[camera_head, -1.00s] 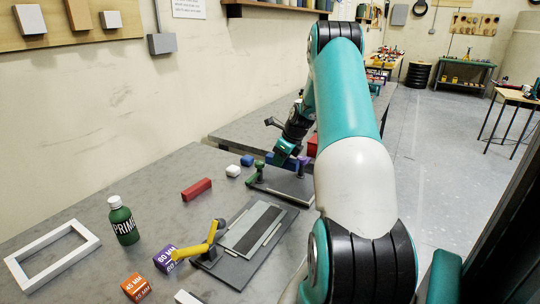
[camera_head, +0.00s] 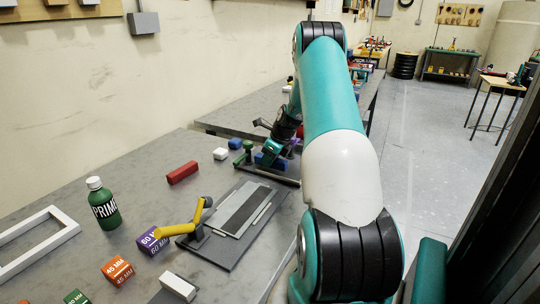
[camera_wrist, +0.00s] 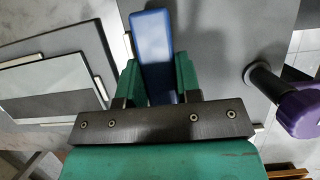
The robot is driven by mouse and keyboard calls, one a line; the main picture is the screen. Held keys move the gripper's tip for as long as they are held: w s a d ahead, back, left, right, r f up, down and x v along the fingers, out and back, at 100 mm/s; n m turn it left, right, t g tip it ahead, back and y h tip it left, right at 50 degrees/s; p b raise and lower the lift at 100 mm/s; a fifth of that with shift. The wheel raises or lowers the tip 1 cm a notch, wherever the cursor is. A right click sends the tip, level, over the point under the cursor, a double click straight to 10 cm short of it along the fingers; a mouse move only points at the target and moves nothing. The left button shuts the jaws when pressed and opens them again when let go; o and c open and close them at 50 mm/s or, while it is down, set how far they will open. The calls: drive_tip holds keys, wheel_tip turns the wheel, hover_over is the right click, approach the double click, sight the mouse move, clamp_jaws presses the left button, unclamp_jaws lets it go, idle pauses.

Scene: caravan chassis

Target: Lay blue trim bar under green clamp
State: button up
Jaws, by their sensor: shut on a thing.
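The blue trim bar (camera_head: 262,160) is in my gripper (camera_head: 271,153), just right of the green clamp (camera_head: 243,153) in the head view. In the wrist view, the blue bar (camera_wrist: 152,45) sits between the two green fingers of my gripper (camera_wrist: 158,78), pointing away from the palm. The bar is low over a dark grey plate (camera_wrist: 215,50); I cannot tell whether it touches the plate. The green clamp stands upright at the plate's left end in the head view. I do not make it out in the wrist view.
A purple clamp (camera_wrist: 300,110) stands right of my gripper in the wrist view.

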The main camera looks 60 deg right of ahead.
drive_tip(key=shift+f, duration=0.65)
drive_tip(key=o, duration=1)
drive_tip(key=shift+f, duration=0.1)
drive_tip(key=shift+a, duration=0.15)
drive_tip(key=v, duration=0.6)
drive_tip(key=b+v, duration=0.1)
drive_tip(key=v, duration=1)
drive_tip(key=shift+s+d+r, duration=0.1)
drive_tip(key=shift+d+r, duration=0.2)
drive_tip(key=shift+r, duration=0.05)
